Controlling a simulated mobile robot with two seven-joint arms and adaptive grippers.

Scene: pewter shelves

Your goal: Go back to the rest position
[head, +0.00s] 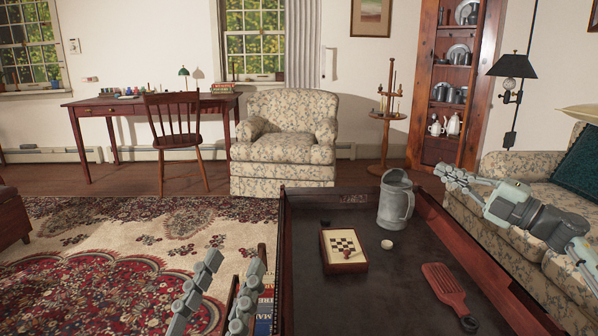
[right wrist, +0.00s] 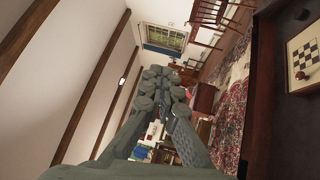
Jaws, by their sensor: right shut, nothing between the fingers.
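My right gripper (head: 446,174) is shut and empty. It is held in the air over the right side of the dark table (head: 340,292), with its fingers pointing left and the sofa behind it. In the right wrist view my right gripper (right wrist: 168,72) shows its fingers together in the middle, with nothing between them. My left gripper (head: 234,262) is at the bottom left of the head view, over the rug beside the table's left edge. Its two fingers are apart, pointing up in the picture, and nothing shows between them.
On the table are a grey metal pitcher (head: 393,205), a small chessboard box (head: 343,247), a small pale round item (head: 387,244) and a red-brown slotted paddle (head: 444,287). The floral sofa (head: 505,225) stands right of the table. The patterned rug (head: 120,240) is open at left.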

